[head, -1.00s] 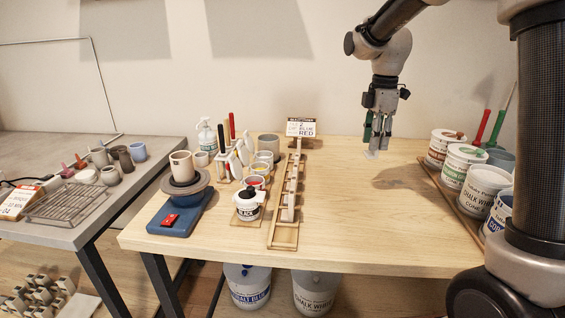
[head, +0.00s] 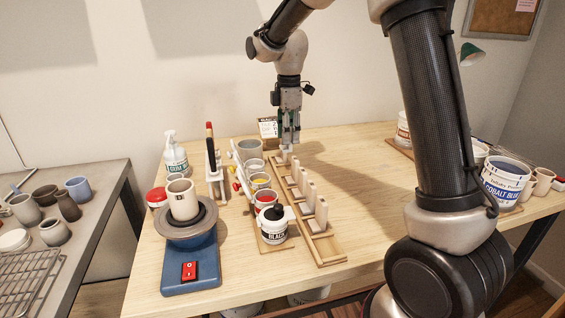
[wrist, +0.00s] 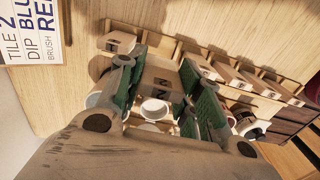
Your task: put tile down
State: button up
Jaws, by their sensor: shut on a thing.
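My gripper (head: 290,138) points down over the far end of the wooden tile rack (head: 330,247). Its green-padded fingers are closed on a pale tile, which shows between them in the wrist view (wrist: 160,78). The held tile is at the level of the rack's row or just above it; I cannot tell whether it touches the rack. Several other pale tiles (head: 321,212) stand upright in the rack toward the near end. In the wrist view one tile (wrist: 117,42) stands on one side of the fingers and others (wrist: 232,74) on the other side.
A sign card (head: 268,128) stands behind the rack. A blue wheel base (head: 190,262) with a mug is further left.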

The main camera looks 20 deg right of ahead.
jog(key=shift+f, duration=3.6)
jog(key=shift+f, duration=0.1)
jog(key=o, duration=0.8)
jog(key=shift+c, duration=0.2)
